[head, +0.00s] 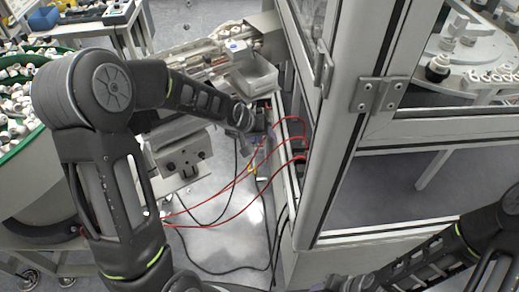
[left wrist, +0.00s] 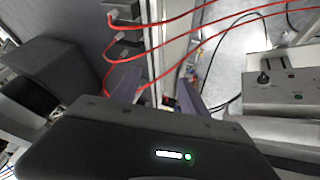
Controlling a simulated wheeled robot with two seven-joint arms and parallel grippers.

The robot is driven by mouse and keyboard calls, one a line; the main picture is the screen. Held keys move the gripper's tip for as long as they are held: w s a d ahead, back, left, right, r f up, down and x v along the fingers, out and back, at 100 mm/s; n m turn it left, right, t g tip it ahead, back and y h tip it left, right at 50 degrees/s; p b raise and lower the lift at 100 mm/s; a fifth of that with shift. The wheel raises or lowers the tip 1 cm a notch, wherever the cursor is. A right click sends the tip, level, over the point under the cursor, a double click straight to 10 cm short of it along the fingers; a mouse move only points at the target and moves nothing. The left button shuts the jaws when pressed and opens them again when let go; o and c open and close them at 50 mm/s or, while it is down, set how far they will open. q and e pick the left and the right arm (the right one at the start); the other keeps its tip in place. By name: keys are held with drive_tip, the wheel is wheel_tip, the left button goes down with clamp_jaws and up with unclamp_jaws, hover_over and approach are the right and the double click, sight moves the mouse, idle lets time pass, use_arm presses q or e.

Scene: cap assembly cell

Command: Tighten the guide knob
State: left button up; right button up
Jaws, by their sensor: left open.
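My left gripper (head: 256,140) hangs between the feeder rail and the cabinet's corner post, mostly hidden behind my left wrist. In the left wrist view its two purple-grey fingers (left wrist: 157,90) stand apart with no part held between them. A small black knob (left wrist: 263,78) sits on a grey box to the right of the fingers, clear of them. In the head view two dark knobs (head: 171,166) show on the front of a grey bracket box, left of the gripper. I cannot tell which one is the guide knob. My right gripper is out of view.
Red hoses (head: 232,187) and black cables loop below the left gripper, close to its fingers in the left wrist view. The cabinet frame (head: 350,130) stands right of it. A green-rimmed bowl (head: 22,148) of white caps is at left.

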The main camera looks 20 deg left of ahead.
use_arm(q)
drive_tip(key=shift+s+d+f, duration=0.4)
drive_tip(key=shift+f, duration=0.35)
drive_tip(key=shift+s+d+f, duration=0.35)
drive_tip(key=shift+d+f, duration=0.05)
drive_tip(key=shift+f, duration=0.3)
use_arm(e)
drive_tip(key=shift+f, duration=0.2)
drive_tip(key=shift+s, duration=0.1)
use_arm(q)
drive_tip(key=s+d+f+g, duration=0.2)
drive_tip(key=s+d+f, duration=0.3)
drive_tip(key=s+f, duration=0.2)
drive_tip(key=s+d+f+m+g+h+b, duration=0.1)
drive_tip(key=s+d+f+g, duration=0.1)
drive_tip(key=s+d+f, duration=0.3)
drive_tip(key=s+d+f+g+h+b, duration=0.1)
drive_tip(key=s+d+f, duration=0.4)
drive_tip(key=s+f, duration=0.6)
drive_tip(key=s+g, duration=0.1)
drive_tip(key=s, duration=0.4)
drive_tip(key=shift+s, duration=0.35)
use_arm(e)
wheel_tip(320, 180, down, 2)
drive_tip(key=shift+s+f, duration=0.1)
use_arm(q)
drive_tip(key=shift+c, duration=0.4)
